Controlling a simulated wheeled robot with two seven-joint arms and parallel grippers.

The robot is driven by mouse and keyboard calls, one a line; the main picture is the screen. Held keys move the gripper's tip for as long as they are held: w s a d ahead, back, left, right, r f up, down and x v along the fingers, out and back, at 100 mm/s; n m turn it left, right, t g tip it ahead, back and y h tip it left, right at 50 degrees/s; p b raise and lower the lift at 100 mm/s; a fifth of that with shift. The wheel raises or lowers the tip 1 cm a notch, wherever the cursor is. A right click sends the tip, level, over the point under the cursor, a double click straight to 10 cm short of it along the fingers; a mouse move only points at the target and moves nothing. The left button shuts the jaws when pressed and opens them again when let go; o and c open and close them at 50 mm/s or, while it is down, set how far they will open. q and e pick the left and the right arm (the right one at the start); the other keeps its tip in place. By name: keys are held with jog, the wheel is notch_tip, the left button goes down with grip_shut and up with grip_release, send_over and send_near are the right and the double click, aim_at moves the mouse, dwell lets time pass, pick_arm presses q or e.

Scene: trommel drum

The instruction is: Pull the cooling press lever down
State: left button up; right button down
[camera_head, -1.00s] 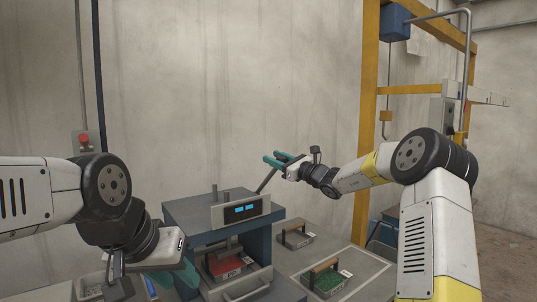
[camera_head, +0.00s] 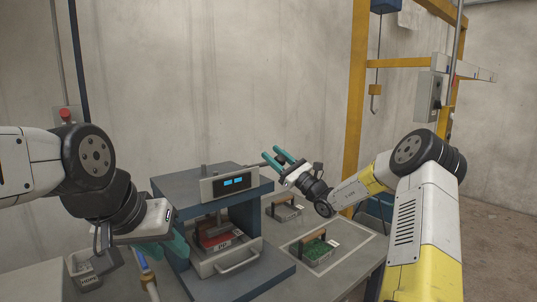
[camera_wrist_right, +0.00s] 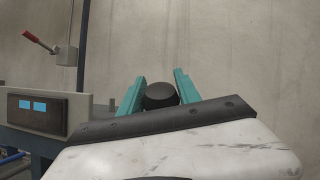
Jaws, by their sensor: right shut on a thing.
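The cooling press (camera_head: 190,188) is a blue-grey machine with a lit two-window display (camera_head: 233,182) on its front. Its lever (camera_head: 255,164) comes out at the top right and lies nearly level, rising slightly to a black knob (camera_wrist_right: 160,96). My right gripper (camera_head: 279,158) is shut on this knob, with a teal finger on each side in the right wrist view. A red block (camera_head: 218,240) sits inside the press opening. My left gripper (camera_head: 178,246) hangs at the press's left front; its fingers are partly hidden by its own wrist.
A grey bin (camera_head: 85,268) stands at lower left. A yellow frame (camera_head: 356,110) rises behind my right arm. A red-handled lever (camera_wrist_right: 34,38) shows in the right wrist view.

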jog(key=c, duration=0.9)
grip_release()
jog(key=shift+d, duration=0.1)
jog(key=shift+s, duration=0.1)
jog(key=v, duration=0.7)
jog(key=shift+s+d+f, duration=0.15)
jog(key=shift+s+d, duration=0.05)
jog(key=shift+d, duration=0.1)
